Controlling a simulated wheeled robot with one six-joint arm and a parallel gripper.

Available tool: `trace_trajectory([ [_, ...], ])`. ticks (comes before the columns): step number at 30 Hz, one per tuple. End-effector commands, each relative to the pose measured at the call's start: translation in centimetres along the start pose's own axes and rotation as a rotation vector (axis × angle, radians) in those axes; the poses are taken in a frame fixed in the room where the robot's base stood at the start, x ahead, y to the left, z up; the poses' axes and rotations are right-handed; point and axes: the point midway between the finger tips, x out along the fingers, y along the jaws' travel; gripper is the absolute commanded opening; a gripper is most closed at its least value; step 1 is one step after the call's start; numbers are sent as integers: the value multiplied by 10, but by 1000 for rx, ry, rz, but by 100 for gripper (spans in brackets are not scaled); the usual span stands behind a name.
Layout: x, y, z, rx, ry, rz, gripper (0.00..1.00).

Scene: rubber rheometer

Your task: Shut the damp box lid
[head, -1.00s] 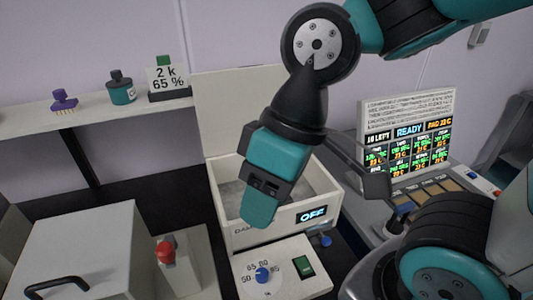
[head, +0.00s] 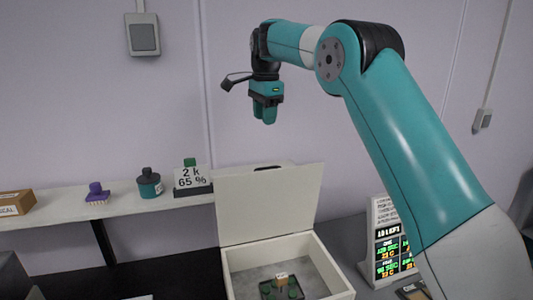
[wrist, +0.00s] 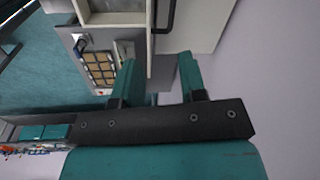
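The damp box (head: 338,280) is a pale, open-topped box in the lower middle of the head view. Its lid (head: 265,208) stands open and upright along the back edge, with a dark grip at its top. Inside lies a dark rack with green pieces and a small label (head: 281,278). My gripper (head: 265,118) is in the air above the lid, fingers pointing down, touching nothing visible. In the wrist view its two fingers (wrist: 157,80) are parted with nothing held between them. A dark handle (wrist: 168,15) on a pale surface shows beyond them; I cannot tell for sure whether it is the lid's.
A lit display (head: 388,248) stands right of the box, partly behind my arm. The wall behind is close.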

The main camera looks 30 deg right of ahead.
Motion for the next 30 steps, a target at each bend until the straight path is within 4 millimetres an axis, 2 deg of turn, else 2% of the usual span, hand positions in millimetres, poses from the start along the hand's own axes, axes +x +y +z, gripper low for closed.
trace_trajectory([
  [1, -4, -8, -10, 78, 0, 2, 38],
  [4, -4, -16, -21, 195, -3, 3, 38],
  [7, -1, -18, -25, 245, -5, 3, 38],
  [10, 10, -18, -26, 254, -5, 4, 38],
  [16, 45, -17, -26, 251, -4, 8, 38],
  [30, 142, -18, -25, 249, -5, 5, 38],
])
